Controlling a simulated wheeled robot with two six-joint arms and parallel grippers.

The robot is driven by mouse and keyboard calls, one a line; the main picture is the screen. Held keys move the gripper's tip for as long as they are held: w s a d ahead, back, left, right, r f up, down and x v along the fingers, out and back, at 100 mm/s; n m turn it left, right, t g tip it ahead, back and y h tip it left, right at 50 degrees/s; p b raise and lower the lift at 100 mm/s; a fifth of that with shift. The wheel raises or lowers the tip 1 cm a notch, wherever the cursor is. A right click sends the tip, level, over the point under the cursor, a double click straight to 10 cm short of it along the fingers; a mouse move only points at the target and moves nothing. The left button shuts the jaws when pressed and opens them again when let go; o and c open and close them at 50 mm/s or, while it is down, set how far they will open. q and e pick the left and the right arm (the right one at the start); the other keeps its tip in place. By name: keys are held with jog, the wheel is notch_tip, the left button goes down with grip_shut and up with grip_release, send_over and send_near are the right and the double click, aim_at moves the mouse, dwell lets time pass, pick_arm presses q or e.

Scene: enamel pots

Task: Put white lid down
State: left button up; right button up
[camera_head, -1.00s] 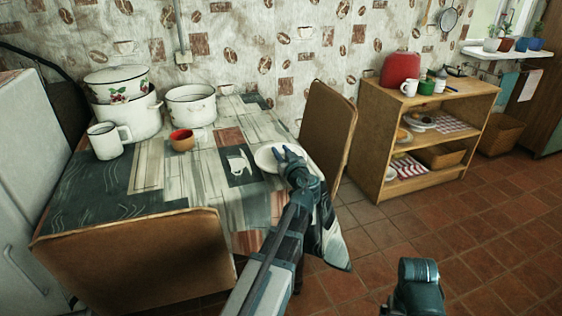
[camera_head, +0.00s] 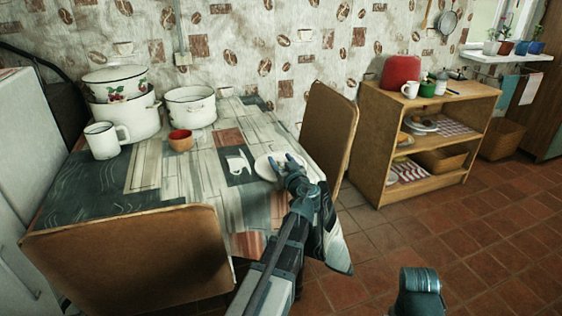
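The white lid (camera_head: 263,173) is a round, pale disc at the right part of the table, close to level. My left gripper (camera_head: 282,161) reaches over it from the lower right, its fingers at the middle of the lid and hiding part of it. The fingers appear to hold the lid there. I cannot tell whether the lid touches the tabletop or is just above it. My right gripper is not visible; only a part of my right arm shows at the lower right.
The patterned table (camera_head: 203,180) has free room in its middle and front. Chairs stand at the front (camera_head: 130,255) and right (camera_head: 328,125).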

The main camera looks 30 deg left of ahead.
pick_arm(q)
jog(key=shift+r, duration=0.25)
jog(key=v, duration=1.2)
jog(key=shift+p, duration=0.45)
jog(key=shift+f, duration=0.1)
